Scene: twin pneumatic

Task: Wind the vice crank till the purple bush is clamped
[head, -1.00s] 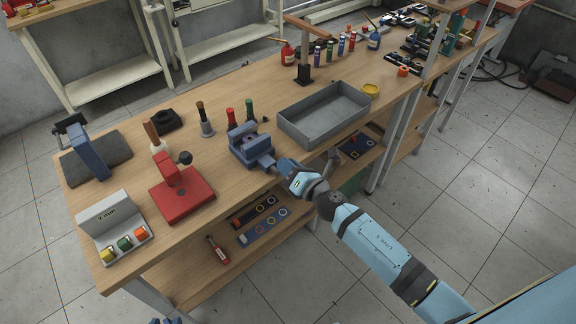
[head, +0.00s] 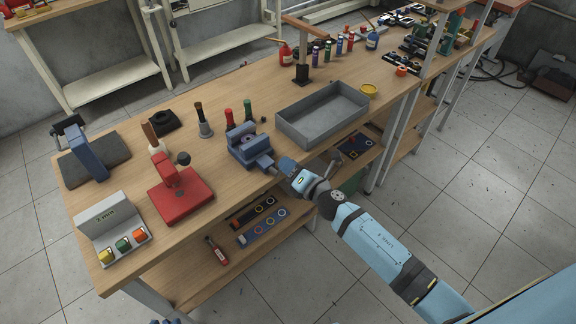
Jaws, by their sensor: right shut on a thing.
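The blue vice (head: 250,152) stands at the front edge of the wooden bench. The small purple bush (head: 248,138) shows between its jaws; I cannot tell whether both jaws touch it. My right gripper (head: 275,167) is at the front end of the vice, shut on the crank, which is mostly hidden by the fingers. My right arm reaches in from the lower right. My left gripper is not clearly visible.
A grey open tray (head: 290,129) stands right of the vice. A red press (head: 180,197) and a grey gauge block (head: 98,222) stand to the left. Red and green bottles stand behind the vice. The lower shelf (head: 190,275) holds strips with rings.

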